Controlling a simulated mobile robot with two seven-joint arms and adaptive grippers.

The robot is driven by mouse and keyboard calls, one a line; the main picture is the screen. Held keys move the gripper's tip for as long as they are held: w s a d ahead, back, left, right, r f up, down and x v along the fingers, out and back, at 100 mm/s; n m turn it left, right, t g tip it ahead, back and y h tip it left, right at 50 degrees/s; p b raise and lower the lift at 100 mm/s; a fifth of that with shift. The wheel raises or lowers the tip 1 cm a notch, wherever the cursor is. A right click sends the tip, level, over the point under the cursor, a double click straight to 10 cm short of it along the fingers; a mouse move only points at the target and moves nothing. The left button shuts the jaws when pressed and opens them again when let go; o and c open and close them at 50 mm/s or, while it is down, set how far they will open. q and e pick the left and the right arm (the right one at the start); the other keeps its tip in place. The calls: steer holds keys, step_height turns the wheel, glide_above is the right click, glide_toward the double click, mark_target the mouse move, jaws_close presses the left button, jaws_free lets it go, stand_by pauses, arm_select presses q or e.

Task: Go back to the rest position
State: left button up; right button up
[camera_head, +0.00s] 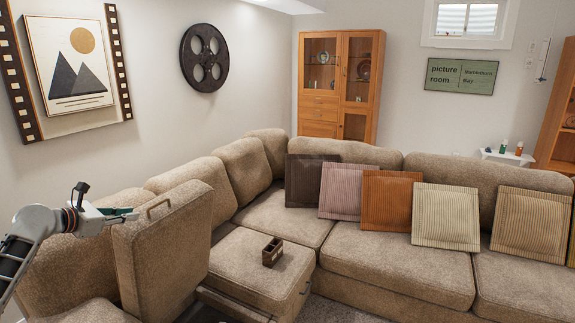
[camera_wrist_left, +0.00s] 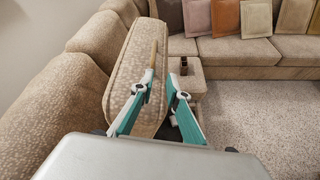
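My left gripper (camera_head: 122,213) is at the left of the head view, beside the raised sofa panel. In the left wrist view its two teal-edged fingers (camera_wrist_left: 160,76) stand apart with nothing held between them. The raised beige panel (camera_head: 165,255) stands upright and has a tan bar handle (camera_head: 157,208) on its top edge. In the wrist view the handle (camera_wrist_left: 153,58) lies just beyond the left fingertip; I cannot tell whether they touch. My right gripper is in neither view.
The sectional sofa (camera_head: 395,268) fills the middle and right, with several cushions along its back. A small brown box (camera_head: 272,252) sits on the ottoman-like seat (camera_head: 245,275). Carpet (camera_wrist_left: 255,110) is clear to the right of the panel in the wrist view.

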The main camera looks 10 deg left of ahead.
arm_select(q)
steer(key=s+d+f+m+g+y, duration=0.1)
steer(key=s+d+f+m+g, duration=0.2)
steer(key=s+d+f+m, duration=0.85)
steer(key=s+d+f+m+g+y, duration=0.1)
steer(key=s+d+f+m+g, duration=0.1)
steer(key=s+d+f+m, duration=0.9)
steer(key=s+d+f+m+y, duration=0.2)
steer(key=s+f+m, duration=0.2)
steer(key=s+m, duration=0.2)
steer(key=s+a+r+m+y, duration=0.2)
steer(key=s+r+m+y, duration=0.35)
steer(key=s, duration=0.75)
steer(key=w+d+f+t+h, duration=0.2)
steer(key=d+f+h, duration=0.6)
steer(key=d+f, duration=0.4)
steer(key=d+t, duration=0.1)
steer(key=d, duration=0.2)
steer(key=shift+d+f+h, duration=0.35)
steer(key=shift+f, duration=0.05)
